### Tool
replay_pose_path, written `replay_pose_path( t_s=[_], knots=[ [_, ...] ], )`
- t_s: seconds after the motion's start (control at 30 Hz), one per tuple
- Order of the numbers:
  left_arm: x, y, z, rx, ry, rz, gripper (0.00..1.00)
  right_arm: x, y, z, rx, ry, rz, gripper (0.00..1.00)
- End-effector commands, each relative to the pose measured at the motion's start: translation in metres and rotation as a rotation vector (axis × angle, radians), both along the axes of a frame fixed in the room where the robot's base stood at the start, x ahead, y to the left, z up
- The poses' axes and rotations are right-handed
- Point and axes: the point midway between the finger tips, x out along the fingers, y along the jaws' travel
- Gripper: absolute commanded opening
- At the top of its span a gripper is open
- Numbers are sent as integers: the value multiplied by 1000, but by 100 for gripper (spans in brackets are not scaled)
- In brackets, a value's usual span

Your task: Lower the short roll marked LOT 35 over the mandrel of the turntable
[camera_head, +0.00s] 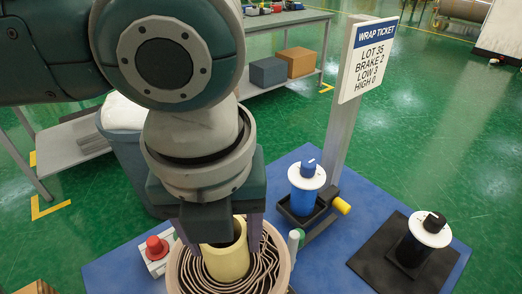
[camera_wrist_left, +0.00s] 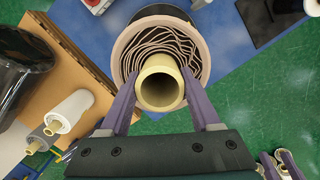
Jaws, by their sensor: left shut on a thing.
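A pale cream tube core (camera_head: 228,258) stands up from a round, beige-rimmed roll (camera_head: 285,262) with wavy dark layers on its end face. My left gripper (camera_head: 225,235) points down over it, its purple fingers on either side of the core. The wrist view shows the fingers of this gripper (camera_wrist_left: 158,88) shut on the core (camera_wrist_left: 160,88), with the roll (camera_wrist_left: 122,45) beyond. No LOT 35 mark is readable on it. The mandrel is hidden, and I cannot tell the roll's height above the turntable.
A blue base (camera_head: 335,270) carries a ticket sign (camera_head: 372,62), a blue post with a white disc (camera_head: 305,185), a similar post on a black plate (camera_head: 420,245) and a red button (camera_head: 156,247).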

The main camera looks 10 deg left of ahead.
Motion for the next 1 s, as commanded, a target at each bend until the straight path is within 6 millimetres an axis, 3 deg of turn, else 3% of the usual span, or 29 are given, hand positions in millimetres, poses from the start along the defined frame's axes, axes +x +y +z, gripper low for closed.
replay_pose_path(
  t_s=[0.1,0.13,0.43,0.77,1.0],
  knots=[
    [0,0,-2,-1,-1,0,0,0,0,-1,0,0,0,50],
    [0,0,-1,-2,-2,0,65,0,0,-1,0,0,1,50],
    [0,0,-1,-1,-1,0,98,0,0,-1,0,0,0,50],
    [0,0,3,-1,0,1,99,0,0,-1,0,0,0,50],
    [-4,-3,46,-2,-5,-3,99,0,1,-1,2,0,-2,50]
  ],
)
